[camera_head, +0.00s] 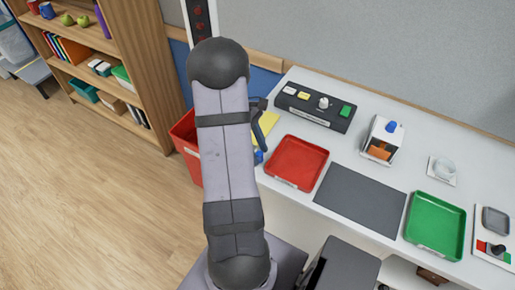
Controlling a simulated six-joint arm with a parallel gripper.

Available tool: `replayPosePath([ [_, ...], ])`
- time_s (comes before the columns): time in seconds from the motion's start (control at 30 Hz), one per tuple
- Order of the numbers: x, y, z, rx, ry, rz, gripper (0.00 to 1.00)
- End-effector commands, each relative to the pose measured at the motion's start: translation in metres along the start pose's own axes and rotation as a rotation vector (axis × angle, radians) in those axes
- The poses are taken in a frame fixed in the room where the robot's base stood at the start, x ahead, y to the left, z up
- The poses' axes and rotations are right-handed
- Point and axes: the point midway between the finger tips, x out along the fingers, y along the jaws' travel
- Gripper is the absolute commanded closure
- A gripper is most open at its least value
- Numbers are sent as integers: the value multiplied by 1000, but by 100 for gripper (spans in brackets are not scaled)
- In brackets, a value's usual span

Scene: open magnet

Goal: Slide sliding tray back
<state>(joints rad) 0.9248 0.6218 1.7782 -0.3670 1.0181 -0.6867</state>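My arm rises through the middle of the view. My gripper (261,120), dark, shows partly from behind its right side, over the table's left end. The arm hides much of it, and I cannot tell whether its fingers are open. No part is clearly recognisable as the sliding tray. A red tray (296,163) lies right of the gripper, and a green tray (436,226) lies farther right; both look empty. A small white unit (382,140) with an orange part inside and a blue knob on top stands at the back. The gripper is apart from all three.
The white table (340,98) also holds a dark button panel (314,106), a grey mat (360,199), a small white dish (444,168) and a switch plate (494,238). A red bin (186,147) and a wooden shelf (120,65) stand left.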

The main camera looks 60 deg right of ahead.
Motion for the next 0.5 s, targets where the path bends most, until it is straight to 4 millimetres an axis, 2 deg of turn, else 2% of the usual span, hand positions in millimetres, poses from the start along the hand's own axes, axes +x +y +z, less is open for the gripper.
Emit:
replayPosePath([
  [0.27, 2, 0, 0, 0, 0, 0, 63],
  [0.4, 1, 0, 0, 0, 0, 0, 97],
  [0.43, 1, 0, 0, 0, 0, 0, 100],
  [0.5, 1, 0, 0, 0, 0, 0, 100],
])
